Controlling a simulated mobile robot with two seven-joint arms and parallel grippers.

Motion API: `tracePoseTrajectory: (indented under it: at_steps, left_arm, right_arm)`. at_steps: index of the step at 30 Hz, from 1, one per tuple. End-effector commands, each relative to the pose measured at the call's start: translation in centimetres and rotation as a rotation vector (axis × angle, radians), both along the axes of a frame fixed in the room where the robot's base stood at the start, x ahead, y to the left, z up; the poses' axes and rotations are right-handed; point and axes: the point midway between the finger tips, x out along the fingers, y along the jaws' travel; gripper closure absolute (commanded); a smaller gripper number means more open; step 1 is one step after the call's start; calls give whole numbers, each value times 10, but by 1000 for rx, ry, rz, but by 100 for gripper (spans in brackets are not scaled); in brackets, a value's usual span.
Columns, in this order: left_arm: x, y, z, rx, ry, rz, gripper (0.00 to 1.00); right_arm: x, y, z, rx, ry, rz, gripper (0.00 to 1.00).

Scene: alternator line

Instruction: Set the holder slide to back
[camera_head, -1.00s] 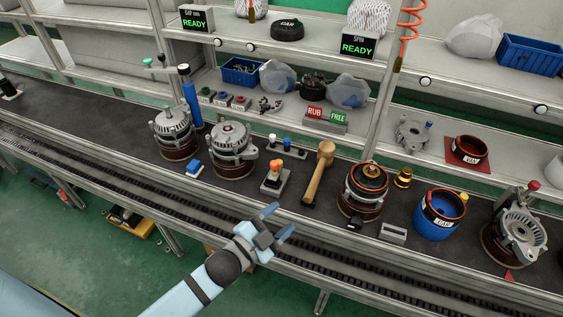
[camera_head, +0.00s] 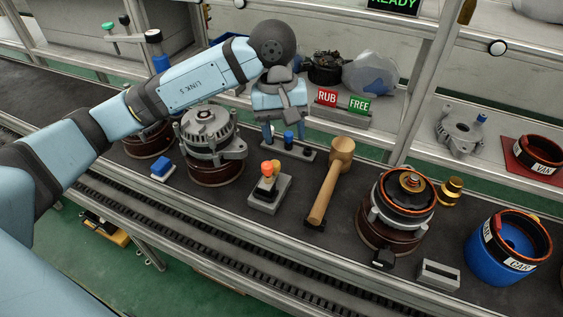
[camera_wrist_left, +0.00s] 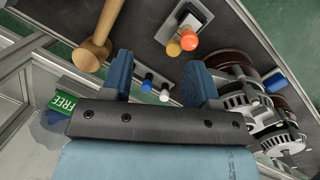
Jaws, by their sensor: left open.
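A narrow grey plate with upright pegs (camera_head: 301,154), which looks like the holder slide, lies on the dark bench behind the mallet and the button box. In the left wrist view the blue peg (camera_wrist_left: 148,80) and white-tipped peg (camera_wrist_left: 165,92) appear between my fingers. My left gripper (camera_head: 284,126) is open and empty, pointing down just above the plate. It also shows in the left wrist view (camera_wrist_left: 157,64). I cannot tell whether it touches a peg. My right gripper is out of view.
A wooden mallet (camera_head: 329,185) and a box with orange and yellow knobs (camera_head: 268,191) stand close in front. An alternator (camera_head: 211,150) is left of the plate, another (camera_head: 402,210) to the right. RUB (camera_head: 327,98) and FREE (camera_head: 359,104) signs stand behind.

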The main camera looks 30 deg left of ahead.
Motion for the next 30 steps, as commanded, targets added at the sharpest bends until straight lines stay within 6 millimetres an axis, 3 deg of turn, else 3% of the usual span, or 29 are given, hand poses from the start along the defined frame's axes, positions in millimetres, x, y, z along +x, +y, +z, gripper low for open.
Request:
tracePoseTrajectory:
  at_steps: [3, 8, 11, 24, 30]
  left_arm:
    - [10, 26, 6, 130, -64, -32, 45]
    - [13, 34, 4, 174, -79, -43, 45]
    - [12, 33, -9, 172, -76, -42, 45]
    - [12, 33, -99, 169, -74, -40, 45]
    - [12, 33, -122, 168, -78, -42, 45]
  right_arm:
    - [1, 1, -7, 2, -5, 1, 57]
    - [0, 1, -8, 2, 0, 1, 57]
    - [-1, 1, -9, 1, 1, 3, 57]
    - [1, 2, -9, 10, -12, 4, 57]
    - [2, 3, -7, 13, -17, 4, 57]
